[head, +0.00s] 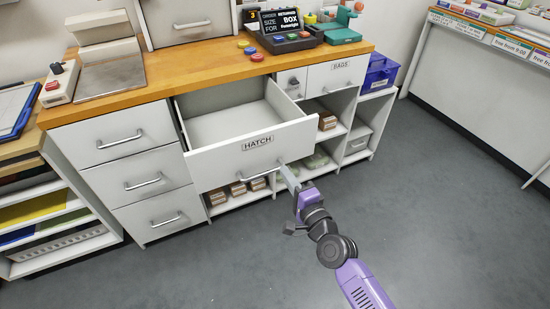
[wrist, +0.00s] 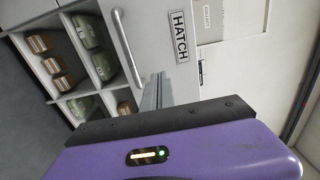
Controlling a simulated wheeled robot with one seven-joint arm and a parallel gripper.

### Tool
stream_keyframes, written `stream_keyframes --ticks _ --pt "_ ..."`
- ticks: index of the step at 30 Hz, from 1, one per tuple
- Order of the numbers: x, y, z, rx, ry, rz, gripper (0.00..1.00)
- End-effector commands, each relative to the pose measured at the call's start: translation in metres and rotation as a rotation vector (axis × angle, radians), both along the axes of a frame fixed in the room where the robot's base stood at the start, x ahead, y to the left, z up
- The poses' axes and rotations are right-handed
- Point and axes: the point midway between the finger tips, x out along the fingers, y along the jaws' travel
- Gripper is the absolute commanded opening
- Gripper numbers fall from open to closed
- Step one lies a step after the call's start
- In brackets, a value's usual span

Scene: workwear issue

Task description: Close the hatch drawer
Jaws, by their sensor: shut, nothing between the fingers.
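The hatch drawer (head: 255,145) is pulled well out of the wooden-topped counter, and its inside looks empty. Its white front carries a HATCH label (wrist: 180,37) and a bar handle (head: 262,176) below the label; the handle also shows in the wrist view (wrist: 127,47). My gripper (head: 289,178) is shut and empty, with its fingertips at the drawer front, just right of the handle. In the wrist view the closed fingers (wrist: 157,92) point at the front beside the handle. I cannot tell whether they touch it.
Closed drawers (head: 143,181) stand left of the hatch drawer. A closed BAGS drawer (head: 337,74) and open shelves with brown packets (head: 327,121) are to the right. A blue crate (head: 379,73) stands at the counter's right end. The grey floor (head: 430,210) is clear.

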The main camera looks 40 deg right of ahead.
Motion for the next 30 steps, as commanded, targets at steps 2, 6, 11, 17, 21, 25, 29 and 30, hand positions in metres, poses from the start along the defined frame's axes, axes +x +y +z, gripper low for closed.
stream_keyframes --ticks 2,6,11,17,21,25,29,30 --pt "0.016 -0.004 0.001 0.001 -0.002 0.000 0.00" --pt "0.040 -0.011 0.000 0.001 -0.003 0.000 0.00" --pt "0.061 -0.017 -0.001 0.000 -0.002 0.000 0.00" --pt "0.073 -0.021 -0.001 -0.001 0.000 0.000 0.00" --pt "0.074 -0.021 -0.001 -0.001 0.001 0.001 0.00" --pt "0.074 -0.021 -0.001 -0.001 0.001 0.001 0.00" --pt "0.074 -0.021 -0.001 -0.001 0.001 0.000 0.00" --pt "0.075 -0.021 -0.001 -0.001 0.000 0.000 0.00"
